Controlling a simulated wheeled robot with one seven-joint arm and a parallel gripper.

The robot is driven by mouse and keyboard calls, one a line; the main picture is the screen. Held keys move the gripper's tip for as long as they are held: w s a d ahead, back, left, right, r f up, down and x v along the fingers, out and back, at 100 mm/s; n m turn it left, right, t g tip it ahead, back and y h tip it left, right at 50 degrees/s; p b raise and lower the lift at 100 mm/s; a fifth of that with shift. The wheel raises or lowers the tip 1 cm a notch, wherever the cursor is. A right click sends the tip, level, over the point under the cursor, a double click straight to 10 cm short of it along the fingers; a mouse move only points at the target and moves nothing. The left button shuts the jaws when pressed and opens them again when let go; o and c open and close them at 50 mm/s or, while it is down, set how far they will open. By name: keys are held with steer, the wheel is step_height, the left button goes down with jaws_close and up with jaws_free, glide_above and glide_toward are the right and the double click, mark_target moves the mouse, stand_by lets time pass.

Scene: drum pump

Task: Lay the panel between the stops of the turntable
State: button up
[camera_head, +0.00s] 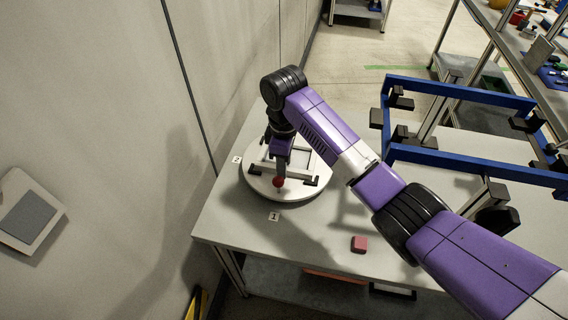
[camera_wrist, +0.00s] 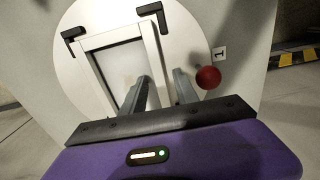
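The panel is a light, rectangular frame (camera_wrist: 100,77) with a pale middle. It lies on the round white turntable (camera_head: 256,187), and it also shows in the head view (camera_head: 314,162). In the wrist view its far corners are close to two black L-shaped stops, one at the left (camera_wrist: 72,36) and one at the top (camera_wrist: 152,10). My gripper (camera_wrist: 163,76) points down at the panel, with one finger on each side of its right-hand rail. I cannot tell whether the fingers touch the rail. The near end of the panel is hidden by my gripper.
A red ball knob (camera_wrist: 208,77) stands at the turntable's edge, close to my gripper. A pink block (camera_head: 359,243) lies on the grey table (camera_head: 318,240). A blue frame rack (camera_head: 455,92) stands on the right. A wall (camera_head: 120,100) borders the left.

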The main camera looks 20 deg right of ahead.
step_height(320, 180, up, 12)
steer(key=p, duration=0.2)
steer(key=shift+p, duration=0.3)
stand_by(0.3)
